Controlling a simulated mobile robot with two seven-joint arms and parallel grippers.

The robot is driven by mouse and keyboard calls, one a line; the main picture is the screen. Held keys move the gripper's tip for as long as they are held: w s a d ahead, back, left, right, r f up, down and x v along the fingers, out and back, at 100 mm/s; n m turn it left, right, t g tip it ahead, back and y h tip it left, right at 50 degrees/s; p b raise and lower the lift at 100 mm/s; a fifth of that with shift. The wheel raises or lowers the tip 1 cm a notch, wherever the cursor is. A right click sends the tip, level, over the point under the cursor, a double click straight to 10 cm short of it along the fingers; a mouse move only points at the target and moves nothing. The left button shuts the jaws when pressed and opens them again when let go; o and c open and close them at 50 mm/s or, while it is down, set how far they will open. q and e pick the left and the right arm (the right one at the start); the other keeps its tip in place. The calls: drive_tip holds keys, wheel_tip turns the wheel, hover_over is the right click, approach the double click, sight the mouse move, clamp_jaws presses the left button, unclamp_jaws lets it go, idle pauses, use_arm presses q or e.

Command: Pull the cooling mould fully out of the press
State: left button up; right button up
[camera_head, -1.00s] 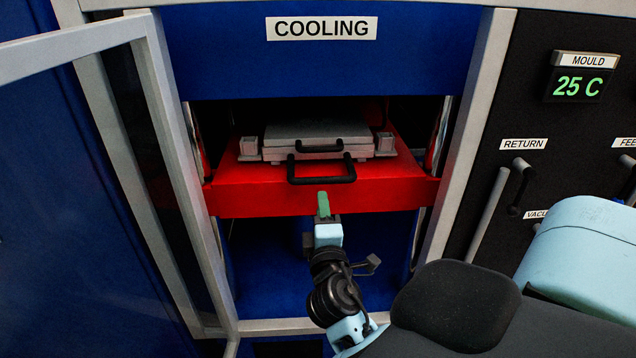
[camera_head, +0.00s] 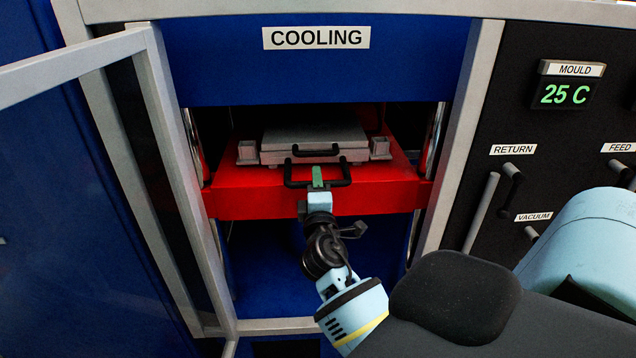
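The grey mould (camera_head: 314,134) sits on the red platen (camera_head: 260,206) inside the press, under the COOLING label. It has a small black handle on its upper part and a larger black handle (camera_head: 289,174) at its front. My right gripper (camera_head: 317,178) is at the larger handle, its green fingertip overlapping the middle of the bar in the head view. I cannot tell whether the fingers are closed around the bar. My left gripper is not in view.
An open framed door (camera_head: 76,55) stands at the left. Grey posts (camera_head: 461,130) flank the opening.

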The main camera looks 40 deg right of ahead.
drive_tip(key=shift+c, duration=0.2)
clamp_jaws()
drive_tip(key=shift+f, duration=0.1)
